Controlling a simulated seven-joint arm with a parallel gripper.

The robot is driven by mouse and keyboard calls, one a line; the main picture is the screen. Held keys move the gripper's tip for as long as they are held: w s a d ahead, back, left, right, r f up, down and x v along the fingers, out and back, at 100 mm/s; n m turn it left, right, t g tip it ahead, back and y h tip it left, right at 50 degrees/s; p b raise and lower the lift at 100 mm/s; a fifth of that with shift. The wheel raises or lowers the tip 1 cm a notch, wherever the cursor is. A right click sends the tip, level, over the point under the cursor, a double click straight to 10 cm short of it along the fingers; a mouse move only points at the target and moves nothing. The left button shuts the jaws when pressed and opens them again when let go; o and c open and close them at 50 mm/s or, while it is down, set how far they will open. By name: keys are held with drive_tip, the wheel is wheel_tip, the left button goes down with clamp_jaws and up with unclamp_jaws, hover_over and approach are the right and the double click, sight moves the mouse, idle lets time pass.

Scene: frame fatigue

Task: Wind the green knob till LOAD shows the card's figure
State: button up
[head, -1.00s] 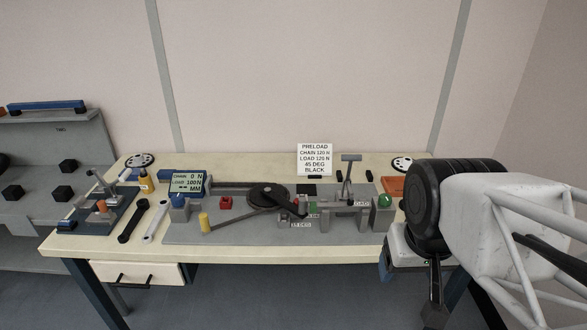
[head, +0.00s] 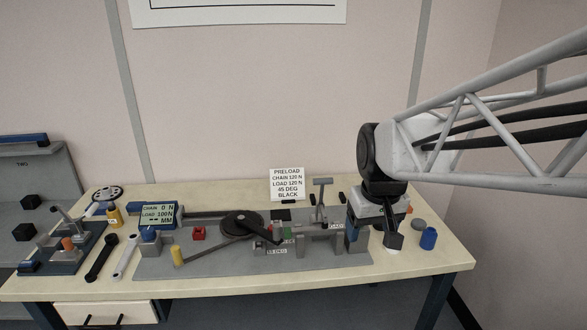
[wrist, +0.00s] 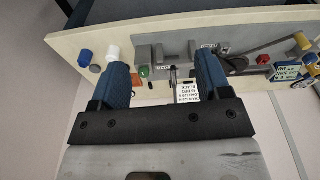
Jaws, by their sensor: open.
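The display (head: 158,215) reads CHAIN 0 N, LOAD 100 N and dashes before MM. The white card (head: 287,184) reads PRELOAD, CHAIN 120 N, LOAD 120 N, 45 DEG, BLACK. My gripper (head: 372,240) hangs over the right end of the grey fixture plate (head: 200,262), fingers apart. In the wrist view, the green knob (wrist: 145,71) shows between the two blue fingers of my gripper (wrist: 161,65), nearer the left one, with no visible contact. In the head view my gripper hides the knob. The card also shows in the wrist view (wrist: 187,92).
A blue cylinder (head: 428,238) and a grey one (head: 418,224) stand right of my gripper. A white piece (wrist: 113,54) is close by the left finger in the wrist view. A grey T-handle post (head: 322,200) rises left of my gripper. The bench's front right corner is clear.

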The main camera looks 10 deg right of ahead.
drive_tip(key=w+d+f, duration=0.3)
drive_tip(key=w+f, duration=0.1)
drive_tip(key=w, duration=0.5)
drive_tip(key=w+d+f+n+g, duration=0.1)
drive_tip(key=w+d+f, duration=0.2)
drive_tip(key=w, duration=0.7)
drive_tip(key=w+d+f+n+g, duration=0.1)
drive_tip(key=w+d+f, duration=0.2)
drive_tip(key=w, duration=0.7)
drive_tip(key=shift+w+d+f+y, duration=0.15)
drive_tip(key=shift+f, duration=0.5)
drive_tip(key=shift+w+d+f+y, duration=0.1)
drive_tip(key=shift+d+f+y, duration=0.05)
drive_tip(key=shift+f, duration=0.5)
drive_tip(key=shift+w+d+f, duration=0.15)
drive_tip(key=shift+w+f, duration=0.1)
drive_tip(key=shift+w, duration=0.1)
drive_tip(key=shift+s+a+f, duration=0.1)
drive_tip(key=shift+f, duration=1.9)
drive_tip(key=shift+a+f, duration=0.1)
drive_tip(key=shift+f, duration=1.85)
drive_tip(key=shift+c, duration=0.5)
